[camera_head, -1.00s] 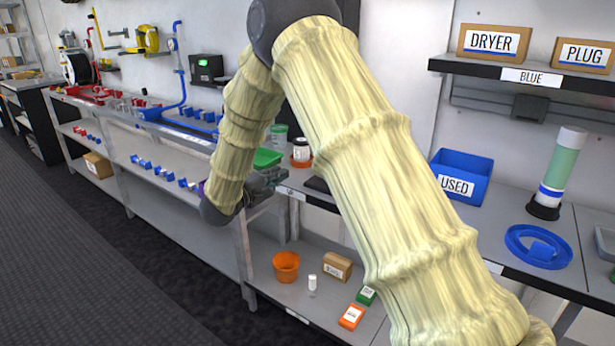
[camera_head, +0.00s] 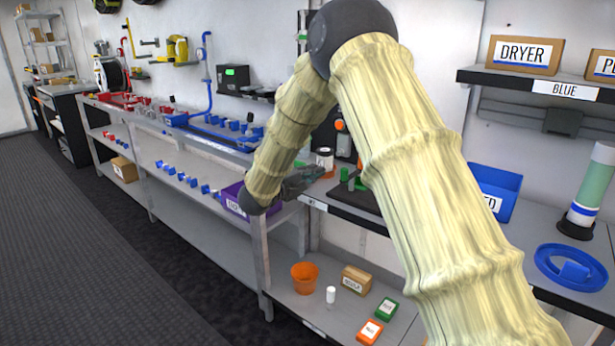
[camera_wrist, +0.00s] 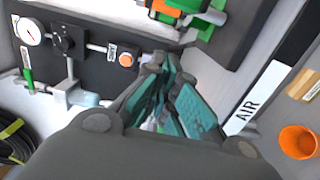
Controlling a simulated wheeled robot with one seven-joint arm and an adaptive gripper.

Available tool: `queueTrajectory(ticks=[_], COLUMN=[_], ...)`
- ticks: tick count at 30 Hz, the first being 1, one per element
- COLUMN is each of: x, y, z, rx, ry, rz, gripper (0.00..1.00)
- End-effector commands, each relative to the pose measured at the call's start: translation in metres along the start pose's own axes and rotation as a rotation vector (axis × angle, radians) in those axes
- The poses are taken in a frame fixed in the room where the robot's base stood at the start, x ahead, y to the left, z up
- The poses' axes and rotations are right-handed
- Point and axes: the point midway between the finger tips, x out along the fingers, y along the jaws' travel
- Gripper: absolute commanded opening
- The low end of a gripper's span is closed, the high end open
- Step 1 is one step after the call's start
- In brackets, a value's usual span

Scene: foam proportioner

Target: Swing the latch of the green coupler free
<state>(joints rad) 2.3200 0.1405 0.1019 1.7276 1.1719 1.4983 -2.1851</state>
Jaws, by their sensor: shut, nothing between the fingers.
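My gripper (camera_head: 303,180) is at the end of my bent arm, by the left end of the bench section marked with a small label. In the wrist view my gripper (camera_wrist: 174,88) has its teal-padded fingers together with nothing held. A green and orange fitting (camera_wrist: 175,10) shows at the top edge of the wrist view, cut off, beyond the fingers and apart from them. It may be the green coupler; its latch cannot be made out. In the head view green parts (camera_head: 346,174) stand on the bench just right of my gripper, partly hidden by my arm.
A dark panel with a gauge (camera_wrist: 30,32) and a green-handled valve (camera_wrist: 28,78) lies left in the wrist view. A purple bin (camera_head: 233,197) is left of my gripper. An orange bucket (camera_head: 305,275) stands on the lower shelf. The aisle floor is clear.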

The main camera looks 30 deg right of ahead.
Motion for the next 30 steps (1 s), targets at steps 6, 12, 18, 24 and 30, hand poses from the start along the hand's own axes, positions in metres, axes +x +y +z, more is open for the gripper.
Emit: queueTrajectory(ticks=[6, 12, 18, 24, 30], x=[0.029, 0.048, 0.04, 0.035, 0.034], y=[-0.001, 0.0, 0.0, 0.0, 0.0], z=[0.0, 0.002, 0.022, 0.035, 0.038], rx=[0.001, 0.001, 0.001, 0.0, 0.001], ry=[0.0, 0.0, 0.0, 0.0, 0.0], rz=[0.0, -0.001, -0.001, 0.0, 0.001], gripper=[0.0, 0.0, 0.0, 0.0, 0.0])
